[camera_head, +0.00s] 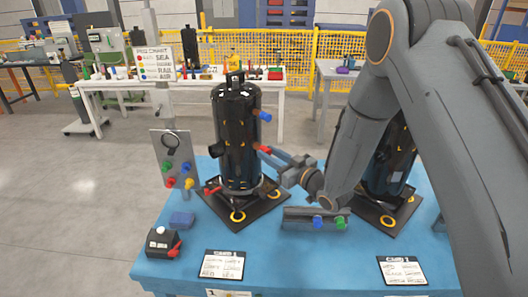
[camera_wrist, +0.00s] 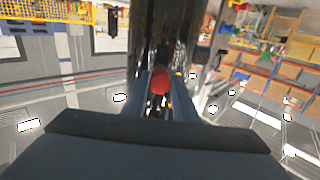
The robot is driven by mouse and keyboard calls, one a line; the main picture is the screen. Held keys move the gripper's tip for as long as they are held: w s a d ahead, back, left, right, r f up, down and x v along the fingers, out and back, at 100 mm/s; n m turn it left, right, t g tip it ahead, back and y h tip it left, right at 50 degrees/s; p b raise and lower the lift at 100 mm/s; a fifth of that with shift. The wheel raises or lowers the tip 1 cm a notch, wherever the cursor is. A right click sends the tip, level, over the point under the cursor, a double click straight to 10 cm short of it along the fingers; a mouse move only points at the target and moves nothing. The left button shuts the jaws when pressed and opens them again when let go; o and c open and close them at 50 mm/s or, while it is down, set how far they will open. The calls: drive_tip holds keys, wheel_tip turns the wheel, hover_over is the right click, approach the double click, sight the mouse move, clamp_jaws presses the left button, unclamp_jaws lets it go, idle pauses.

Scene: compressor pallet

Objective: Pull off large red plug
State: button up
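The black compressor (camera_head: 237,140) stands upright on a dark base plate on the blue pallet table. A large red plug (camera_head: 265,149) sticks out from its right side. My gripper (camera_head: 268,152) reaches in from the right, with its fingertips at this plug. In the wrist view the red plug (camera_wrist: 160,82) lies between the two fingers (camera_wrist: 161,90), in front of the dark compressor body. I cannot tell whether the fingers press on it or stand slightly apart. A blue plug (camera_head: 265,116) sits higher on the same side, and a smaller red plug (camera_head: 212,190) sits low on the left.
A second black compressor (camera_head: 388,165) stands to the right, partly hidden behind my arm. A grey panel (camera_head: 174,165) with coloured plugs stands at left. A grey block (camera_head: 315,219) with blue and green plugs lies in front. A black box (camera_head: 163,242) sits at front left.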

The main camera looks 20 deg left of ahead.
clamp_jaws()
drive_tip(key=shift+d, duration=0.1)
drive_tip(key=shift+p+v, duration=0.6)
drive_tip(key=shift+v, duration=2.35)
